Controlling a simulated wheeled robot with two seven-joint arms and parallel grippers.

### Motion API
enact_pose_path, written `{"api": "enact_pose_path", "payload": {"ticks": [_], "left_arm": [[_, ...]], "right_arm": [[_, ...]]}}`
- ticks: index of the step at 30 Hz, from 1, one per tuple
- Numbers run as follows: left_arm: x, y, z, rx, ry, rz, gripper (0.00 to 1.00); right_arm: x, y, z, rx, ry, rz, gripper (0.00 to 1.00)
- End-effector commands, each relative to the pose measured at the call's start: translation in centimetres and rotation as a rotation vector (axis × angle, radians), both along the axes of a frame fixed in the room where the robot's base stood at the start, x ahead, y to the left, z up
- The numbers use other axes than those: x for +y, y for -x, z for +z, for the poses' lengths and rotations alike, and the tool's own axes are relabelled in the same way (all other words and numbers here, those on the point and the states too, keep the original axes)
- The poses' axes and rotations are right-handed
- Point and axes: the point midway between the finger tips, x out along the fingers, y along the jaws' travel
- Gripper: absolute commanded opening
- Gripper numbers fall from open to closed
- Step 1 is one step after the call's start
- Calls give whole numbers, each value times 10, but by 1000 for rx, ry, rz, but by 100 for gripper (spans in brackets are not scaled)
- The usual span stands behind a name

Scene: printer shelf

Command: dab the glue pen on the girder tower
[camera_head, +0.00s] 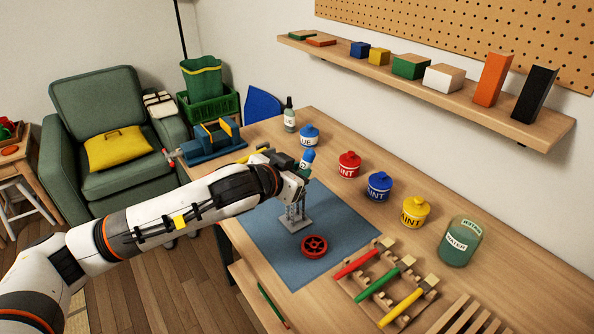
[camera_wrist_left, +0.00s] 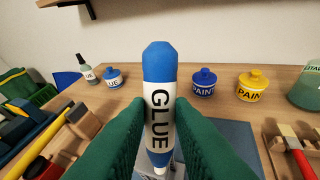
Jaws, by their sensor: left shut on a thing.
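The glue pen (camera_head: 308,157) is white with a blue cap and blue lower end. It stands upright in my left gripper (camera_head: 302,170). In the left wrist view the green fingers are shut on the sides of the pen (camera_wrist_left: 158,90), its GLUE label facing the camera. The grey girder tower (camera_head: 294,214) stands on the blue mat (camera_head: 345,222) just below the gripper. Its top is partly hidden by the gripper, and I cannot tell whether the pen's tip touches it. My right gripper is not in view.
A red wheel (camera_head: 314,246) lies on the mat before the tower. A brush rack (camera_head: 385,285) is at front right. Paint pots, including a red one (camera_head: 349,165), and a water jar (camera_head: 461,242) stand behind. A blue vice (camera_head: 212,143) is at the left.

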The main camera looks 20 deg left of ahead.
Motion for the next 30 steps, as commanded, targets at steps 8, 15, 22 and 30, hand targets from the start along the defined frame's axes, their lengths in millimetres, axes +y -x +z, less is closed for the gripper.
{"api": "enact_pose_path", "payload": {"ticks": [8, 15, 22, 30], "left_arm": [[0, 0, 12, 4, -1, 1, 0], [0, 0, 33, 3, -1, 0, 0], [0, 0, 51, 2, -1, 0, 0], [0, 0, 68, 3, -1, 0, 0]], "right_arm": [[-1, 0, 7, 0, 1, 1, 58], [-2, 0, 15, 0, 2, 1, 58], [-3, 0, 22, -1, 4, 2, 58], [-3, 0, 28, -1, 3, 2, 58]]}}
